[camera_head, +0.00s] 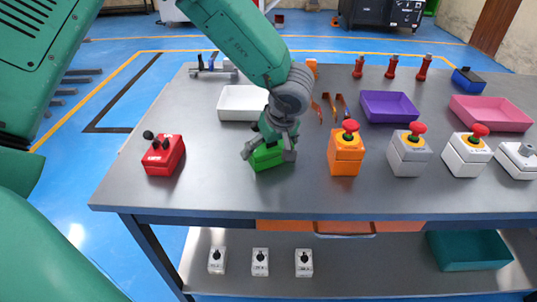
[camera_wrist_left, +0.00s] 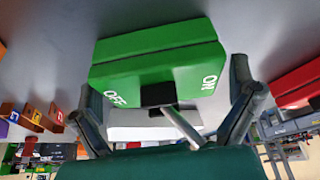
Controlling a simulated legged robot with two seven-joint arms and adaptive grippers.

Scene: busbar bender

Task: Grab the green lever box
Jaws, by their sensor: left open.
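The green lever box (camera_head: 268,157) stands on the grey table, behind and below my left gripper in the head view. In the left wrist view the green lever box (camera_wrist_left: 160,62) shows OFF and ON markings and a grey lever (camera_wrist_left: 183,126) on a dark mount. My left gripper (camera_head: 270,150) is open, with one finger on each side of the box. In the left wrist view the left gripper (camera_wrist_left: 170,105) has its fingers spread near the box's lettered face. I cannot tell whether they touch it. My right gripper is not in view.
A red lever box (camera_head: 165,155) stands to the left. An orange button box (camera_head: 346,155), a grey one (camera_head: 409,155) and a white one (camera_head: 466,157) stand to the right. A white tray (camera_head: 232,103) and a purple tray (camera_head: 390,105) lie behind. Table space between the red and green boxes is clear.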

